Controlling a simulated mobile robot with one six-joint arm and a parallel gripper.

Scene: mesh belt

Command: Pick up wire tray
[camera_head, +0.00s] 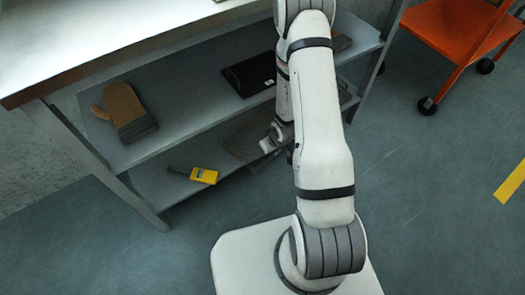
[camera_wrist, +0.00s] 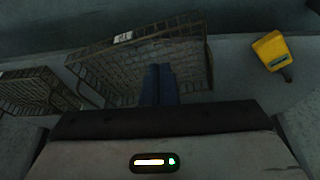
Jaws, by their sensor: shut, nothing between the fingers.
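A dark wire tray (camera_wrist: 192,52) with mesh sides and a small white label lies on the lower shelf, in the middle of the wrist view. In the head view this tray (camera_head: 245,138) is partly hidden by my arm. A second similar wire tray (camera_wrist: 38,90) is at the left of the wrist view; I cannot tell which one the task means. My gripper (camera_wrist: 159,70) has its blue fingers shut together and empty. They appear in front of the middle tray and overlap its near side; contact cannot be told. In the head view the fingers are not clear.
A yellow device (camera_head: 203,175) lies on the lower shelf (camera_head: 160,190), beside the middle tray; it also shows in the wrist view (camera_wrist: 270,50). The upper shelf (camera_head: 190,110) above holds a brown glove (camera_head: 128,112) and a black item (camera_head: 250,73). An orange cart (camera_head: 455,25) stands at right.

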